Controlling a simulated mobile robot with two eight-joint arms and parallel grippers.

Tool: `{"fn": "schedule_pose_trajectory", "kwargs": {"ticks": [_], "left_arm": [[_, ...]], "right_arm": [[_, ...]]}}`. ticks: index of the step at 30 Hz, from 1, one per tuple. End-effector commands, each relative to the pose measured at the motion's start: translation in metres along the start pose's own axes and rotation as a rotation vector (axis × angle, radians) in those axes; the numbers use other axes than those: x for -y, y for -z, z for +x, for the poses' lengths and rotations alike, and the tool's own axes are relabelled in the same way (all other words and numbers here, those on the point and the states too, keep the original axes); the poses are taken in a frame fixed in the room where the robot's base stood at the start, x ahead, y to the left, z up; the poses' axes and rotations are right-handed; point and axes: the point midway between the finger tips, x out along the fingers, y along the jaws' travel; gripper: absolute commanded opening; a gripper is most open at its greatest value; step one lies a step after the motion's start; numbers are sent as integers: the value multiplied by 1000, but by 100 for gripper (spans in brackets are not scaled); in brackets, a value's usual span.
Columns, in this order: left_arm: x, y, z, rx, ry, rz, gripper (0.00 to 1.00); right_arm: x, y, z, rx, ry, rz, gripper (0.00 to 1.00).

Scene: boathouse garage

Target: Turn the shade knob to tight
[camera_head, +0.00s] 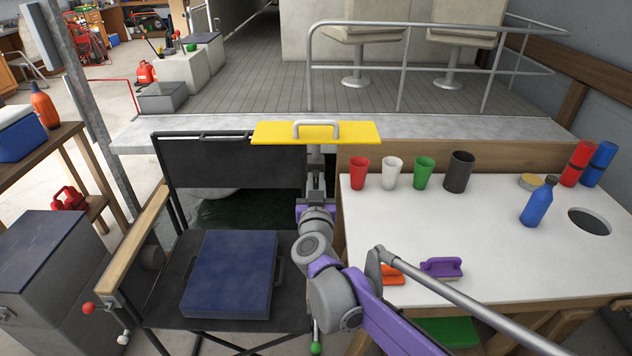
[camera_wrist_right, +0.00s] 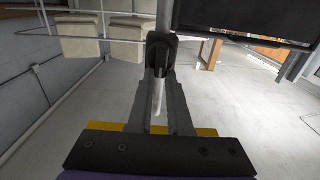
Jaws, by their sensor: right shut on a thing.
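My right arm reaches up the middle of the head view. Its gripper (camera_head: 315,162) is at the lower edge of a yellow board with a grey handle (camera_head: 272,133), which hides its front part. In the right wrist view the fingers (camera_wrist_right: 161,75) are closed together around a black knob-like part (camera_wrist_right: 161,43), in line with a grey post above it. I take this to be the shade knob; no tight mark or pointer is readable. A dark panel (camera_wrist_right: 245,18) is at the upper right there. My left gripper is out of view.
A black-framed chair (camera_head: 230,160) with a blue cushion (camera_head: 232,275) stands left of my arm. A white-topped table (camera_head: 440,205) with cups, a blue bottle (camera_head: 538,205) and brushes is on the right. A metal railing (camera_head: 405,65) is behind.

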Motion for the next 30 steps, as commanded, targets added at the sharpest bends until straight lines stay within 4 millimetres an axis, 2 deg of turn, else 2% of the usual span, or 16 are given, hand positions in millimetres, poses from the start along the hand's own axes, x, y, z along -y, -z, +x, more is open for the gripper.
{"fn": "schedule_pose_trajectory", "kwargs": {"ticks": [14,20,30], "left_arm": [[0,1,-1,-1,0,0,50],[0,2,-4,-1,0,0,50],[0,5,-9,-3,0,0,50]], "right_arm": [[-1,0,0,0,0,59,0],[-3,0,0,0,0,184,0],[-9,-2,0,0,-1,498,0]]}}
